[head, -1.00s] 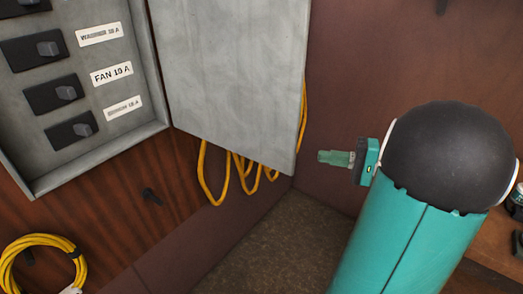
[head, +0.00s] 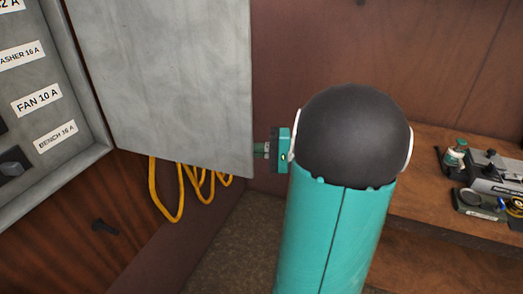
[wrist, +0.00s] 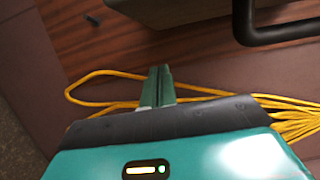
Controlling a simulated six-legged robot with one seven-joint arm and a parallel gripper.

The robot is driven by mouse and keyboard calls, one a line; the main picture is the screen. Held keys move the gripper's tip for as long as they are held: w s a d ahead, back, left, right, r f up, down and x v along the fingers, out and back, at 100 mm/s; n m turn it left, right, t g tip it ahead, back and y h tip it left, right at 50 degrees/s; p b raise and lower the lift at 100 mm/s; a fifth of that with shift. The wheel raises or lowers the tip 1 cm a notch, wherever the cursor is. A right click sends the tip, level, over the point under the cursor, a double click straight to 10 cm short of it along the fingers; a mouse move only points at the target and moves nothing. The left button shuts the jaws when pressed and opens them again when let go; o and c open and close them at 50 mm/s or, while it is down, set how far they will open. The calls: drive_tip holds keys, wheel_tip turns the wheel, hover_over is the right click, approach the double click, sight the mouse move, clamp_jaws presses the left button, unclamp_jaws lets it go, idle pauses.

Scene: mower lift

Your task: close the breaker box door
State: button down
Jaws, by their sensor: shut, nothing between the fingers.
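The breaker box (head: 80,165) is at the left of the head view, with its grey door (head: 165,80) swung wide open to the right. Labels and black switches show inside the box. My gripper (head: 262,150) is shut and empty, level with the lower part of the door's free right edge. In the wrist view, the shut green fingers (wrist: 160,85) point up toward a grey part at the top and left of a black handle-like bar (wrist: 248,25).
Yellow cord (head: 170,195) hangs in loops below the door and also lies beyond the fingers in the wrist view (wrist: 100,85). A wooden bench (head: 430,190) with tools stands at the right. A dark peg (head: 103,226) sticks out below the box.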

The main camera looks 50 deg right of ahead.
sight(229, 160)
drive_tip(key=a, duration=0.4)
drive_tip(key=shift+w+a, duration=0.3)
drive_tip(key=shift+a, duration=0.1)
drive_tip(key=shift+w+a, duration=0.1)
drive_tip(key=shift+a, duration=0.3)
